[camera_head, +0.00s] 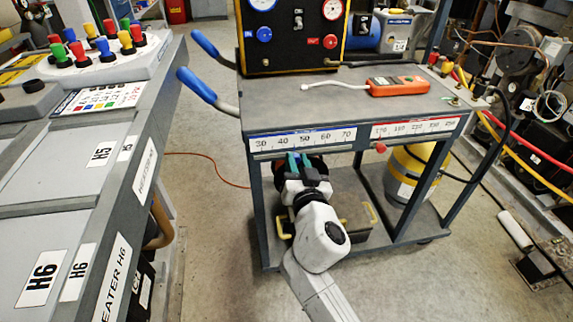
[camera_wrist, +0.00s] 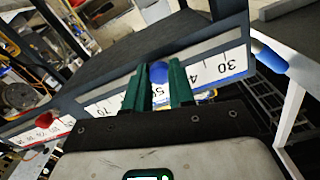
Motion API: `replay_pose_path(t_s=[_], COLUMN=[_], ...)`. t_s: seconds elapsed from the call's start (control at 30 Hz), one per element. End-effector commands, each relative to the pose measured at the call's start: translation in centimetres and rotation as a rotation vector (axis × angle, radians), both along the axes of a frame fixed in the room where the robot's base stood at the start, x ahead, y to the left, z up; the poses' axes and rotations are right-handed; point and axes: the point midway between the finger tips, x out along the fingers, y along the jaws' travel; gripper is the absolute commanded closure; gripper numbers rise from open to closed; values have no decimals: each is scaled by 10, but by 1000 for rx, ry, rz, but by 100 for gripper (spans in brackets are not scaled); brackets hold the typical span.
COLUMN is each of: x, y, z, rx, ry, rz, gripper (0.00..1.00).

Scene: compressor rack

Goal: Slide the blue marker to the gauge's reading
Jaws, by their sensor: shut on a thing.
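The blue marker (camera_wrist: 158,72) is a round knob on the scale strip in the wrist view. My gripper (camera_wrist: 159,80) is shut on it, with one green finger on each side. The knob sits near the 50 mark, and the numbers are upside down there. In the head view my gripper (camera_head: 300,162) is at the blue-edged scale (camera_head: 330,137), which runs from 30 to 70, and it hides the knob. The blue-ringed gauge (camera_head: 262,4) is cut off by the top edge, and its needle cannot be read.
A red marker (camera_head: 381,148) sits under the red scale (camera_head: 415,127), to the right. An orange meter (camera_head: 398,86) lies on the cart top (camera_head: 300,99). Blue cart handles (camera_head: 197,86) stick out at left. A grey bench (camera_head: 75,190) stands on the left.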

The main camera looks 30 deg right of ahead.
Motion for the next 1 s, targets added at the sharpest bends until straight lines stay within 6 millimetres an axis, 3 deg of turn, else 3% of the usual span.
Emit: replay_pose_path(t_s=[0.13,0.17,0.43,0.77,1.0], x=[0,0,0,-5,-42], y=[0,0,0,2,14], z=[0,0,0,-1,-3], rx=[-1,-1,-1,-2,-1], ry=[1,1,1,2,2], rz=[-1,-1,-1,0,1], gripper=[100,75,50,50,50])
